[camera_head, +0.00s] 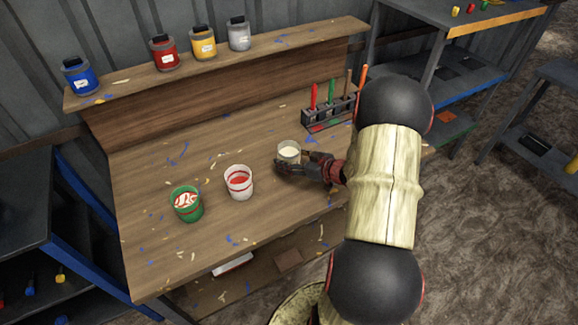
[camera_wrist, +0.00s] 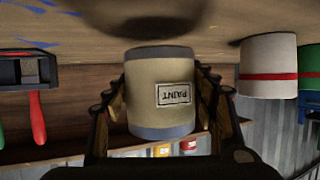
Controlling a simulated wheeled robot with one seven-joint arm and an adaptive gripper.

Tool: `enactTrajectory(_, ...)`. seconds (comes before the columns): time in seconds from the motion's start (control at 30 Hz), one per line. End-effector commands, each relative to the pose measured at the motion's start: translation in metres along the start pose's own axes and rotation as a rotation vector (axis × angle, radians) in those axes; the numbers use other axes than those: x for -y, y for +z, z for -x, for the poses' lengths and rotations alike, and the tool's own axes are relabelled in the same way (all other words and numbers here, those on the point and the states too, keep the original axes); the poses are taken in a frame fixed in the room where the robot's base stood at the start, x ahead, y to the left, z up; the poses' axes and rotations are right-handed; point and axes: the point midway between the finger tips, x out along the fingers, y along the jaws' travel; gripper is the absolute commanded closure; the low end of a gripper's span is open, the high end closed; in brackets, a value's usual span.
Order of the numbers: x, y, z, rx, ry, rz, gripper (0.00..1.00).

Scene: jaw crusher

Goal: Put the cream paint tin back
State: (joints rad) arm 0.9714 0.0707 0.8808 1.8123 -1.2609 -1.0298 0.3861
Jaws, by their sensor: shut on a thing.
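The cream paint tin (camera_head: 289,154) is on or just over the workbench (camera_head: 150,255), right of the middle. The raised back shelf (camera_head: 130,82) holds a blue tin (camera_head: 80,80), a red tin (camera_head: 165,55), a yellow tin (camera_head: 203,44) and a grey tin (camera_head: 239,36).
A tool rack (camera_head: 325,115) with several upright tools stands at the bench's right rear.

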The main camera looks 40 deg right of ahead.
Motion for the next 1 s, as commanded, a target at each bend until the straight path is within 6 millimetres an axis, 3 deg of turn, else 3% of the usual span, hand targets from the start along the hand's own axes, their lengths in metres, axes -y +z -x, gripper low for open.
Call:
enactTrajectory(0.03,0.001,0.012,-0.004,0.000,-0.001,-0.002,0.87)
enactTrajectory(0.17,0.001,0.026,-0.010,0.000,-0.001,0.000,0.87)
enactTrajectory(0.57,0.001,0.028,-0.011,-0.001,-0.001,0.000,0.87)
enactTrajectory(0.6,0.002,0.029,-0.011,0.001,-0.001,-0.001,0.43)
enactTrajectory(0.9,0.002,0.029,-0.011,0.001,-0.001,-0.001,0.26)
enactTrajectory(1.0,0.002,0.029,-0.011,0.001,-0.001,-0.001,0.25)
